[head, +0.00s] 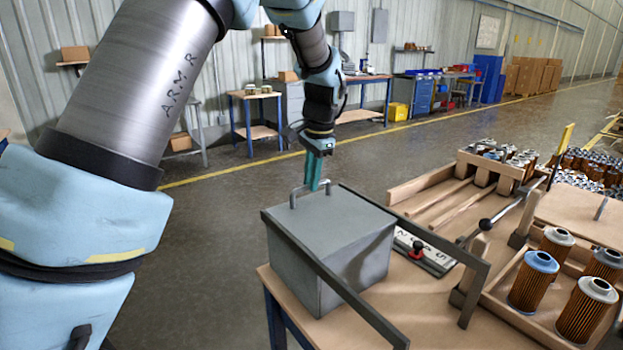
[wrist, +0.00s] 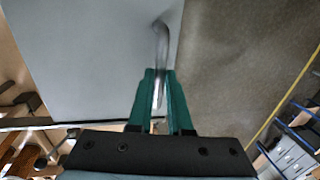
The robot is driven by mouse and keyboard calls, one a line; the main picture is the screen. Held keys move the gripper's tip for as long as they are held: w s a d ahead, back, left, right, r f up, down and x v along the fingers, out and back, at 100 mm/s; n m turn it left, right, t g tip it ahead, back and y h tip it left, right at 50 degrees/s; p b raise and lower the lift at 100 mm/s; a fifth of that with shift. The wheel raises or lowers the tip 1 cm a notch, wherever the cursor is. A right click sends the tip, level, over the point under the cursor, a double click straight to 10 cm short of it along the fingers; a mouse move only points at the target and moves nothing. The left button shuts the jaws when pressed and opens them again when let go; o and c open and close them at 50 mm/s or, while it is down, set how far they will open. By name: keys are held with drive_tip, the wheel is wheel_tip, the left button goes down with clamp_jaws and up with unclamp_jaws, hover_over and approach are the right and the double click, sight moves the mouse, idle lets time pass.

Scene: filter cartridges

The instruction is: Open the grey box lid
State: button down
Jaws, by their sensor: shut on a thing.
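The grey box (head: 345,275) stands at the left end of the wooden table. Its grey lid (head: 335,215) lies flat on top and looks shut. A metal bow handle (head: 293,198) stands up near the lid's far left edge. My gripper (head: 316,185) comes down from above with its green fingers at the handle. In the wrist view the lid (wrist: 90,60) fills the left side, and the fingers (wrist: 160,78) are shut on the handle (wrist: 161,40). Part of the handle is hidden between the fingers.
Grey flat bars (head: 345,295) run along the box's near and right sides. Filter cartridges (head: 533,280) stand in a wooden tray further right. Open floor (head: 200,240) lies left of the box.

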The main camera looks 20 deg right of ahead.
drive_tip(key=shift+s, duration=0.1)
idle(0.8)
hover_over(358, 235)
drive_tip(key=shift+d, duration=0.1)
idle(0.5)
drive_tip(key=c, duration=0.8)
unclamp_jaws()
drive_tip(key=shift+c, duration=0.2)
wheel_tip(358, 235, up, 11)
drive_tip(key=s+b, duration=0.1)
drive_tip(key=s, duration=0.1)
drive_tip(key=shift+d+f, duration=0.2)
